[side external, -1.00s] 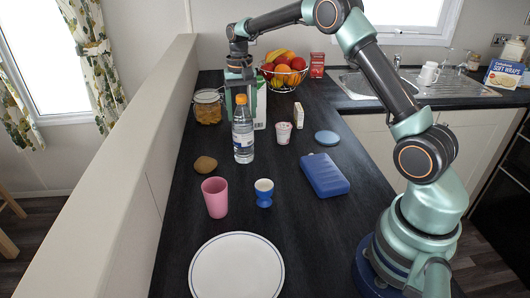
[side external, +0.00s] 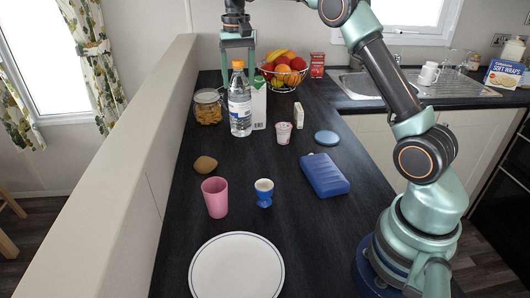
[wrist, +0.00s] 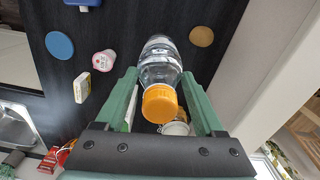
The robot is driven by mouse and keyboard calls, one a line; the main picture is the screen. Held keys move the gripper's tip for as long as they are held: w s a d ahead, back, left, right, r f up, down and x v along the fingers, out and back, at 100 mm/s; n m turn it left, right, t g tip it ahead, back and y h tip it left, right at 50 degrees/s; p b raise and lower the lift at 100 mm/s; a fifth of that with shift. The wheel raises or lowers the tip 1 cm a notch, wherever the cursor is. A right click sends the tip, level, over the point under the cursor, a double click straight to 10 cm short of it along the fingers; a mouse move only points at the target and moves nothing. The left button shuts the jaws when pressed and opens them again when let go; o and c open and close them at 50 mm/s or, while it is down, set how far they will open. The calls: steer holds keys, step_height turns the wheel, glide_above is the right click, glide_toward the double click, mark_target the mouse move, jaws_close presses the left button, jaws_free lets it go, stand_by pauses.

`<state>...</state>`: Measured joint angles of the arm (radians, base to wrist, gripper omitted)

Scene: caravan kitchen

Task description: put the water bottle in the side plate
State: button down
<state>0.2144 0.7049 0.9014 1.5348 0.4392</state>
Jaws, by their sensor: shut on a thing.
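The water bottle (side external: 240,106), clear with a white and blue label and an orange cap, is upright at the far left of the dark counter and appears raised above it. My gripper (side external: 238,66) is shut on its upper part from above. In the wrist view the bottle (wrist: 160,66) stands between the two green fingers of my gripper (wrist: 160,88), cap toward the camera. The side plate (side external: 237,268), white with a dark rim line, lies empty at the near end of the counter, well away from the bottle.
A pink cup (side external: 215,198), a blue egg cup (side external: 264,192) and a brown potato-like item (side external: 205,165) stand between bottle and plate. A blue case (side external: 324,175) lies right. A jar (side external: 208,107), a carton (side external: 259,105) and a fruit basket (side external: 284,78) are near the bottle.

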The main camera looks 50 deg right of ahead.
steer(key=s+a+r+n, duration=0.4)
steer(key=a, duration=0.6)
steer(key=s+a+r+n, duration=0.4)
steer(key=s+a, duration=0.1)
steer(key=a, duration=0.5)
steer(key=s+a+r+n, duration=0.2)
steer(key=s+a+n, duration=0.7)
steer(key=s, duration=0.7)
step_height(320, 180, down, 19)
steer(key=a, duration=0.1)
steer(key=shift+s+a+f+m, duration=0.15)
steer(key=shift+a+m, duration=0.05)
steer(key=shift+m, duration=0.1)
steer(key=shift+f, duration=0.15)
jaws_free()
